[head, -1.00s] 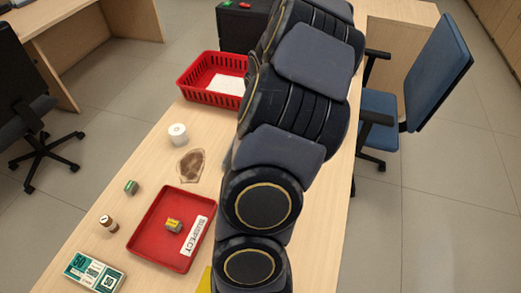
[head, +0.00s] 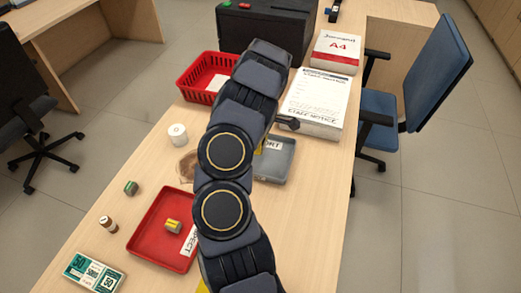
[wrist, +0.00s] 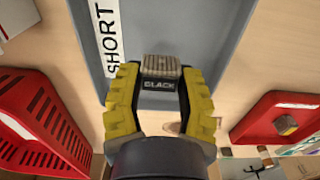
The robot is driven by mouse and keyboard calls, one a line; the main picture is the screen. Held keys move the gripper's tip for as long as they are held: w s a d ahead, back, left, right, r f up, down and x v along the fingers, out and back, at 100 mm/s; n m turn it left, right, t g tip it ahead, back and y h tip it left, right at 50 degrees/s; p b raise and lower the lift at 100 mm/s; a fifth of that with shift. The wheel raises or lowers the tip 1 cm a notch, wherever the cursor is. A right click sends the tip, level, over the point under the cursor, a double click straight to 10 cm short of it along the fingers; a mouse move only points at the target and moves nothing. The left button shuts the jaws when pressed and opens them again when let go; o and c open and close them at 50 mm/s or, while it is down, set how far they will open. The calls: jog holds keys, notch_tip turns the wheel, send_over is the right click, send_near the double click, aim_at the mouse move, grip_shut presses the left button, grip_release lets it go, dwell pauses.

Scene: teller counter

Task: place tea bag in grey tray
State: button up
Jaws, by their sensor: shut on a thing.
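Only a bit of yellow finger shows there, and the tea bag is hidden. How high it is above the tray cannot be told.
A red tray (head: 147,250) with a small yellow-grey block (head: 173,226) is left of my arm. A red basket (head: 190,90) stands behind it. Printed forms (head: 315,97) lie beyond the grey tray.

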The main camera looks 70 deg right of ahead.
aim_at(260, 157)
jog(key=shift+d+f, duration=0.15)
jog(key=shift+f, duration=1.65)
jog(key=o, duration=0.7)
jog(key=shift+f, duration=0.1)
jog(key=shift+c, duration=0.2)
